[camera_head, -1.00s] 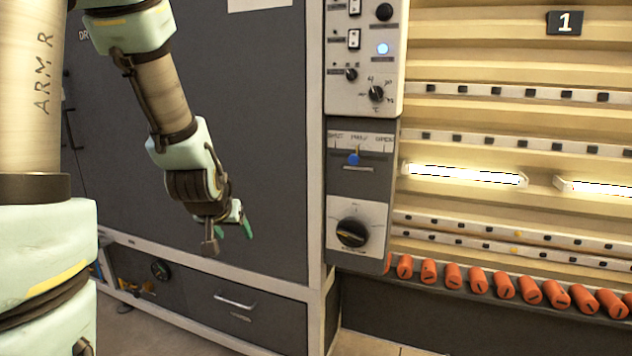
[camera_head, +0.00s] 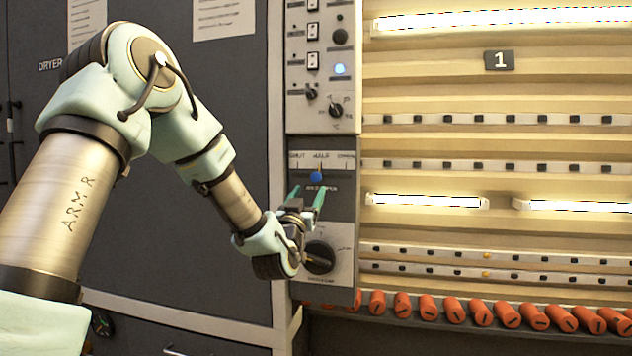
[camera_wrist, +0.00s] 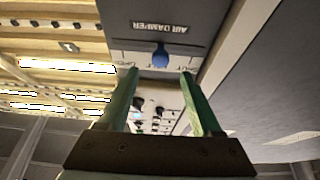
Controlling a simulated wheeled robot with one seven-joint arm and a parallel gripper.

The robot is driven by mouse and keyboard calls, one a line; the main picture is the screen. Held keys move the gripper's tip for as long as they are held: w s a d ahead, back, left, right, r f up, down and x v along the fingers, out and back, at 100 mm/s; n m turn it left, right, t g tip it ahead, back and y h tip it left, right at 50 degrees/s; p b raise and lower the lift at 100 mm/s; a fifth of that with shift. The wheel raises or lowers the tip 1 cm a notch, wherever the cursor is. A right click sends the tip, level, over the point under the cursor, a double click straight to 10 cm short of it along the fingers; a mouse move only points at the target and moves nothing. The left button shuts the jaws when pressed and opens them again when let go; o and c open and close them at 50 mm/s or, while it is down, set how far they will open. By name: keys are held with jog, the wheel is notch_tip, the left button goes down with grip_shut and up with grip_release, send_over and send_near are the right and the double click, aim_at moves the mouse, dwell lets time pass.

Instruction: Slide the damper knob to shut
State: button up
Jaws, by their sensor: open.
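The damper knob (camera_head: 316,177) is a small blue knob on a grey panel (camera_head: 340,208), under a scale with marks at its left, middle and right. The knob stands near the middle mark. In the wrist view the blue knob (camera_wrist: 161,56) shows beyond the fingertips, next to an upside-down AIR DAMPER label (camera_wrist: 160,27). My gripper (camera_head: 307,192) is open, its two green fingers pointing at the panel just below the knob. In the wrist view the knob lies between the lines of the fingers of my gripper (camera_wrist: 160,72), with nothing held. Contact with the knob cannot be told.
A black rotary dial (camera_head: 320,257) sits below the knob, close to my wrist. A white switch panel (camera_head: 322,70) is above. To the right are lit strips and a row of orange cylinders (camera_head: 455,308). A large dark dryer door (camera_head: 240,100) stands left.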

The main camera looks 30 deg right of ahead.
aim_at(315, 179)
jog(key=p+x, duration=0.2)
jog(key=x, duration=0.6)
jog(key=shift+w+d, duration=0.2)
jog(key=shift+w, duration=0.05)
jog(key=shift+c, duration=0.3)
grip_shut()
dwell(0.8)
